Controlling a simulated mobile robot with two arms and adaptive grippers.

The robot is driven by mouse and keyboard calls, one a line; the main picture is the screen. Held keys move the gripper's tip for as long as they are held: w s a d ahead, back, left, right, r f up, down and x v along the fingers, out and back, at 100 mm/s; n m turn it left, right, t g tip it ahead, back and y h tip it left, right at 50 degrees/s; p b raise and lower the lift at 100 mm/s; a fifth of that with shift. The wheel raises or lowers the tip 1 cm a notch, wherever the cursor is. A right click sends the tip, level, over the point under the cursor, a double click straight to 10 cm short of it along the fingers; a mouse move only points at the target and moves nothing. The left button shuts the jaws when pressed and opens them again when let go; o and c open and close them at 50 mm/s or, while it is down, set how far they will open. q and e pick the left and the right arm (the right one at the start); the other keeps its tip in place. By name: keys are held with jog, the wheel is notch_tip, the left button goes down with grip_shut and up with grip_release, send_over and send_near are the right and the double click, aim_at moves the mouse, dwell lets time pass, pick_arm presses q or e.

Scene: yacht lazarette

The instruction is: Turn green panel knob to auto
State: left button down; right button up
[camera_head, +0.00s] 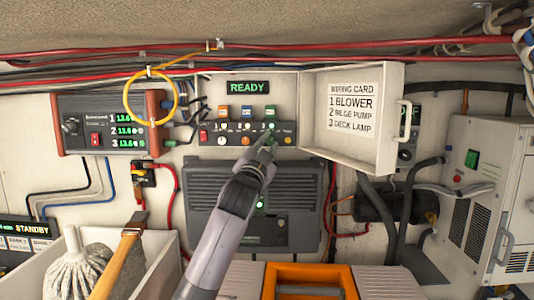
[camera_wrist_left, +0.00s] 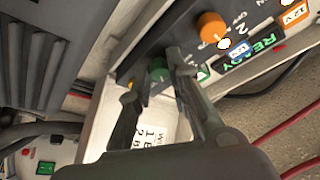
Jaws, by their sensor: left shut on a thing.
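The panel (camera_head: 235,127) sits in an open white box on the back wall, under a lit READY sign (camera_head: 248,87). It carries orange, blue and green labels with a row of knobs below. The green knob (camera_wrist_left: 157,70) shows between my left fingers in the left wrist view. My left gripper (camera_head: 265,141) reaches up to the panel below the green label (camera_head: 270,111) and is shut on the green knob. Its fingers (camera_wrist_left: 155,78) lie on both sides of the knob. The knob's pointer and the position lettering around it are hidden or unreadable. My right gripper is out of view.
The box's open door (camera_head: 352,115), with a wiring card, stands just right of my gripper. A yellow cable loop (camera_head: 127,98) hangs at left. A grey unit (camera_head: 205,195) is below the panel. An orange knob (camera_wrist_left: 210,27) is near my fingers.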

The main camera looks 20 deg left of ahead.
pick_arm(q)
jog(key=shift+w+d+f+n+y+b, duration=0.15)
jog(key=shift+n+y+b, duration=0.85)
jog(key=shift+n, duration=0.65)
jog(key=shift+s+d+f+n+y+b, duration=0.1)
jog(key=shift+n+y+b, duration=0.55)
jog(key=shift+n+b, duration=0.85)
jog(key=shift+w+d+f+n+y+b, duration=0.15)
jog(key=shift+n+y+b, duration=0.75)
jog(key=shift+n, duration=1.25)
jog(key=c, duration=1.9)
grip_release()
jog(key=shift+c, duration=0.2)
jog(key=o, duration=0.5)
jog(key=shift+s+r, duration=0.15)
jog(key=shift+r, duration=0.1)
jog(key=shift+c, duration=0.2)
jog(key=v, duration=0.7)
jog(key=shift+s, duration=0.2)
